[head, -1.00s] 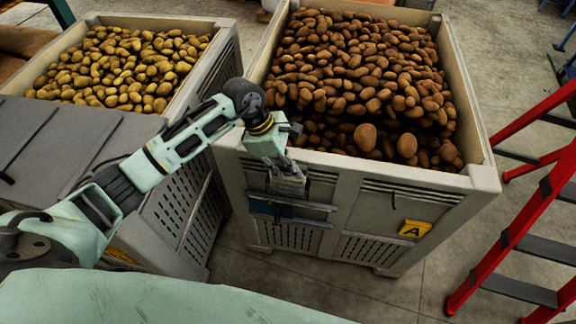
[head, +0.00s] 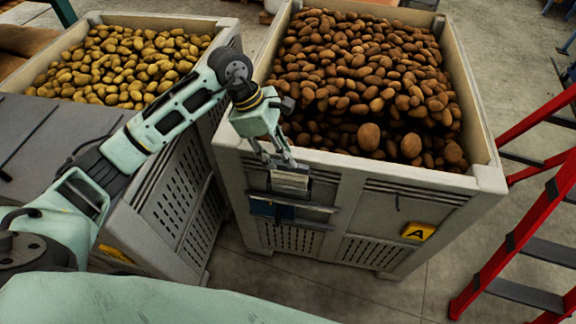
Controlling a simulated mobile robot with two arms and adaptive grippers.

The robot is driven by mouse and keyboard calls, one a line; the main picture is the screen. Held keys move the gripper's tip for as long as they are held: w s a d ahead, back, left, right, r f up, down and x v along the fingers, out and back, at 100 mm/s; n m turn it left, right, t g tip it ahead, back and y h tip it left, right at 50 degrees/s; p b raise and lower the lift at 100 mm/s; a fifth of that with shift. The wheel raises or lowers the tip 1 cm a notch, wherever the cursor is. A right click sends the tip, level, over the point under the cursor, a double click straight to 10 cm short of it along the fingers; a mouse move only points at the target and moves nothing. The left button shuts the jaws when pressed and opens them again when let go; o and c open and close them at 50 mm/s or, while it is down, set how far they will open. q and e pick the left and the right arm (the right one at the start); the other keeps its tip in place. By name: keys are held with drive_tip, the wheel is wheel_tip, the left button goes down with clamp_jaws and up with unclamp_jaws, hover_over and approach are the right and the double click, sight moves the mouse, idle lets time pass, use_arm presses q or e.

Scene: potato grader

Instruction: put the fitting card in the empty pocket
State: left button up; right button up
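A pale grey, flat card-like piece (head: 291,181) shows at the front wall of the middle crate, right at the fingertips of my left gripper (head: 283,163). Its face is too small to read. The fingers reach down to its top edge; I cannot tell whether they grip it or only stand by it. Just below is a dark blue flat piece (head: 268,210) by a grey rail on the crate front, perhaps a pocket or card; I cannot tell which. My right gripper is not in view.
A crate (head: 222,40) of yellowish potatoes stands at left. A red ladder (head: 519,220) stands at right. Floor is clear between the crate and ladder.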

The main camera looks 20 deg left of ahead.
use_arm(q)
drive_tip(key=b+v, duration=0.1)
drive_tip(key=v, duration=0.3)
drive_tip(key=shift+a+r, duration=0.2)
drive_tip(key=shift+r, duration=0.1)
drive_tip(key=shift+s+a+r, duration=0.1)
drive_tip(key=shift+a+r, duration=0.1)
drive_tip(key=shift+r, duration=0.5)
drive_tip(key=shift+f, duration=0.1)
